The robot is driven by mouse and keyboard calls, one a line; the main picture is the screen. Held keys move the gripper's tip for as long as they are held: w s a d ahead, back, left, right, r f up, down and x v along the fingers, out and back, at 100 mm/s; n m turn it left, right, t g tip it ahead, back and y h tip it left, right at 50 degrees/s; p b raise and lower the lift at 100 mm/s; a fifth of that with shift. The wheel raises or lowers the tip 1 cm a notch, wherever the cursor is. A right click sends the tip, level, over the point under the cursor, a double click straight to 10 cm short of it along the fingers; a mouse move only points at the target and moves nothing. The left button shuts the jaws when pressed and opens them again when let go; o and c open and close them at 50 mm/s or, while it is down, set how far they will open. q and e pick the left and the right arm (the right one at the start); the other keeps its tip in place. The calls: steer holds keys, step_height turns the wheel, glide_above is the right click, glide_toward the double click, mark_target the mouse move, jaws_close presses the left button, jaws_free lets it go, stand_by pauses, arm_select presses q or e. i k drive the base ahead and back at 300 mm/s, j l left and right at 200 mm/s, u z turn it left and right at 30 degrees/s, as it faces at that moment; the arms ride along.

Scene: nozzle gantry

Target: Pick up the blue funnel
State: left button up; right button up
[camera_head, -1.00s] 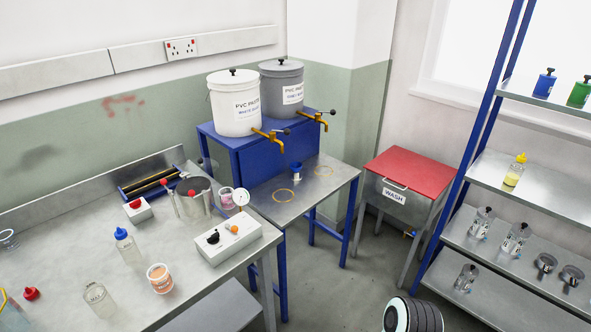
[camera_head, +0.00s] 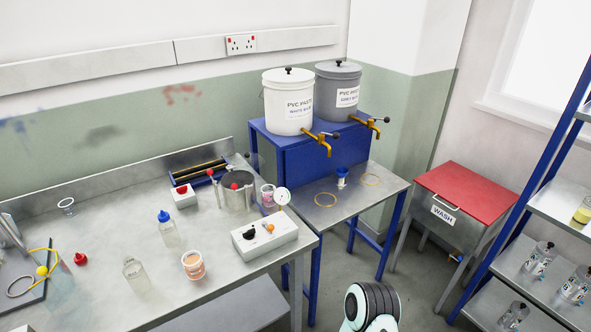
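The blue funnel (camera_head: 342,171) is small and stands on the steel shelf (camera_head: 390,182) at the front of the blue stand, below the brass taps of the two buckets. Its rim is blue and the part beneath it looks pale. It sits between two yellow rings marked on the shelf. Neither of my grippers shows in the head view. A dark ribbed, white and teal part at the bottom edge looks like a piece of my own arm, well in front of the shelf.
A white bucket (camera_head: 288,103) and a grey bucket (camera_head: 338,84) stand above the shelf. A control box (camera_head: 265,239), metal pot (camera_head: 236,192) and bottles crowd the bench at left. A red-lidded wash tank (camera_head: 465,190) and a rack are at right. Open floor lies between.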

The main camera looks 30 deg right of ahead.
mark_target(342, 172)
steer(key=l+u, duration=0.8)
steer(key=l, duration=0.15)
steer(key=k+l+u, duration=0.1)
steer(key=l, duration=0.25)
steer(key=k+l+u, duration=0.15)
steer(key=l, duration=0.2)
steer(key=k+l+u, duration=0.1)
steer(key=l, duration=0.25)
steer(key=k+l, duration=0.1)
steer(key=l, duration=0.25)
steer(key=k+l, duration=0.15)
steer(key=l, duration=0.2)
steer(key=k+l+u, duration=0.1)
steer(key=l, duration=0.25)
